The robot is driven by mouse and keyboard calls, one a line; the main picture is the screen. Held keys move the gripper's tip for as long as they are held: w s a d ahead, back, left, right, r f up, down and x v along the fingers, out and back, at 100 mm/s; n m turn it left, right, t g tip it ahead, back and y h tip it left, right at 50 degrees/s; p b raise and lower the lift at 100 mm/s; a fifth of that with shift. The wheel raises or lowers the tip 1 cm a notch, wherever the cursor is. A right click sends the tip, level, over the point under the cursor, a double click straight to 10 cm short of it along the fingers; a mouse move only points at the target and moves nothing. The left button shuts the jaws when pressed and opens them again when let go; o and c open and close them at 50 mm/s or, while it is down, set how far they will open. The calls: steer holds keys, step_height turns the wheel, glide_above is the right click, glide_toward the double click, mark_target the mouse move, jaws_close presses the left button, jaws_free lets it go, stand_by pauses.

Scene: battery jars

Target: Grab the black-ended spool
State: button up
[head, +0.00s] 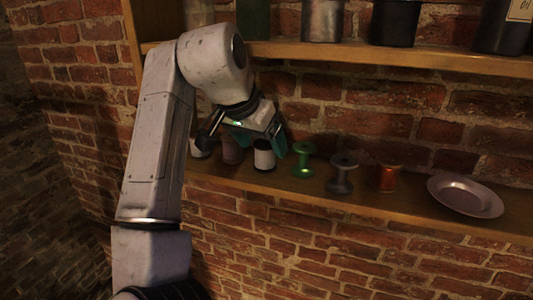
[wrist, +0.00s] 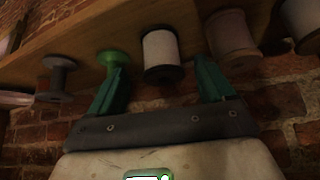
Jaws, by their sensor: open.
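The black-ended spool (head: 264,155), wound with white thread, stands upright on the lower shelf in the head view. It also shows in the wrist view (wrist: 161,50), with a dark flange at each end. My gripper (head: 262,142) is open and empty, its green fingers close to this spool. In the wrist view the fingers of my gripper (wrist: 159,70) lie left and right of the spool with a gap on each side. I cannot tell how far the spool reaches between the fingertips.
A green spool (head: 303,160), a grey spool (head: 342,174), a copper spool (head: 387,176) and a metal plate (head: 466,196) stand to the right. A brownish spool (head: 232,151) and a pale spool (head: 198,149) are to the left. The upper shelf (head: 400,58) holds several jars.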

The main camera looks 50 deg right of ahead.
mark_target(261, 145)
steer(key=shift+p+x, duration=0.3)
steer(key=shift+x, duration=1.95)
steer(key=shift+w+a, duration=0.1)
steer(key=shift+w, duration=0.05)
steer(key=c, duration=1.1)
